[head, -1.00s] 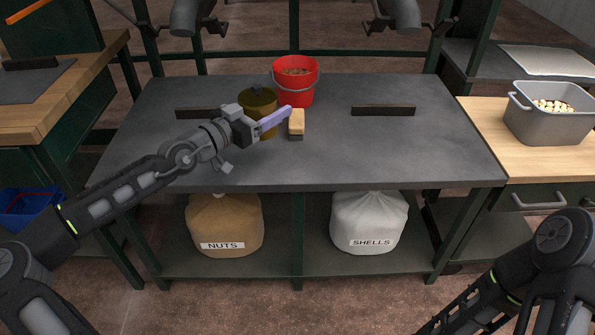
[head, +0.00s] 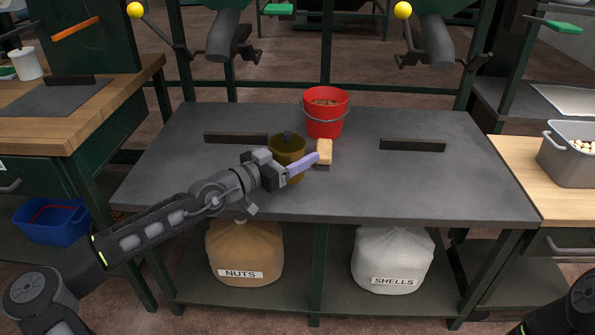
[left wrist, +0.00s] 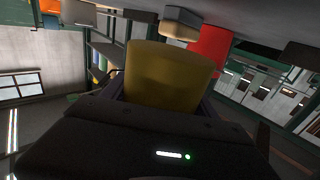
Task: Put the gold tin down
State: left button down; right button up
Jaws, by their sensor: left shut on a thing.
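The gold tin (head: 291,144) is a dark gold cylinder with a knob on its lid, at the middle of the grey worktable (head: 420,185). My left gripper (head: 293,166) is shut on it from the near side and hides its lower part. In the left wrist view the tin (left wrist: 168,75) fills the space between the fingers. I cannot tell whether its base touches the tabletop. My right gripper is not in view.
A red bucket (head: 326,117) with brown contents stands behind the tin. A wooden-topped brush or block (head: 324,150) lies just right of the tin. Dark bars (head: 412,145) lie at left and right. The right and front tabletop is clear.

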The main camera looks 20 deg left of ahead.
pick_arm(q)
jog(key=shift+r, duration=0.1)
notch_tip(320, 180, down, 5)
jog(key=b, duration=0.2)
jog(key=shift+b, duration=0.3)
jog(key=shift+c, duration=1.1)
grip_release()
jog(key=shift+f, duration=0.2)
jog(key=shift+a+r, duration=0.1)
jog(key=shift+r, duration=0.05)
jog(key=p+v, duration=0.3)
jog(key=v, duration=0.9)
